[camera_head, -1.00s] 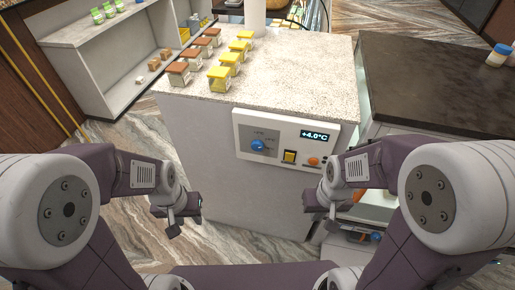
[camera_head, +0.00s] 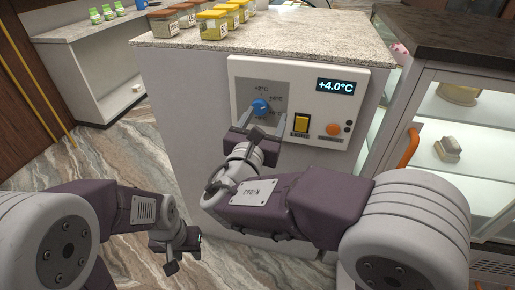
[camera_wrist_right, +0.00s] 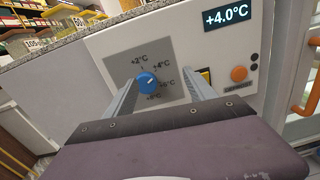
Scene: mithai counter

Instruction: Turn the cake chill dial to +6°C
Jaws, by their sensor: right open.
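The blue dial (camera_head: 260,107) sits on a grey plate on the white control panel (camera_head: 300,76). It also shows in the right wrist view (camera_wrist_right: 147,83), with temperature labels around it; its small pale mark appears to point up and right, towards +4°C. The display (camera_head: 336,86) reads +4.0°C. My right gripper (camera_head: 264,122) is open in front of the panel, its fingers on either side of the dial and pointing at it; I cannot tell whether they touch it. My left gripper (camera_head: 184,252) hangs low, away from the panel, and looks open and empty.
A yellow switch (camera_head: 302,123) and an orange button (camera_head: 333,129) are right of the dial. Several lidded jars (camera_head: 214,25) stand on the speckled counter (camera_head: 300,31). A glass display case with an orange handle (camera_head: 406,148) is at the right.

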